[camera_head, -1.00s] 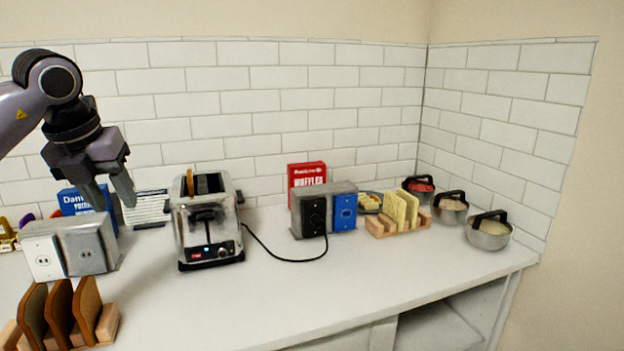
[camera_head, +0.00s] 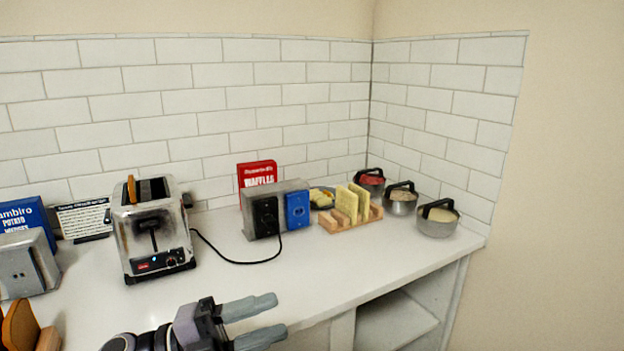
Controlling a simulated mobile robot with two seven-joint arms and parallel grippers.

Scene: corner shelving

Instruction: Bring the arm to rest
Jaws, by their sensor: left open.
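My left gripper (camera_head: 268,317) is at the bottom of the head view, in front of the counter's front edge. Its two grey fingers point right and stand apart, with nothing between them. The arm behind it is mostly cut off by the lower picture edge. The white counter (camera_head: 300,270) lies behind the gripper, and the gripper touches none of the things on it. My right gripper is not in view.
A toaster (camera_head: 150,232) with a slice in it stands at left, its cord running to an outlet box (camera_head: 262,216). A waffle box (camera_head: 257,173), a toast rack (camera_head: 350,218) and metal bowls (camera_head: 437,222) stand further right. The middle counter is clear.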

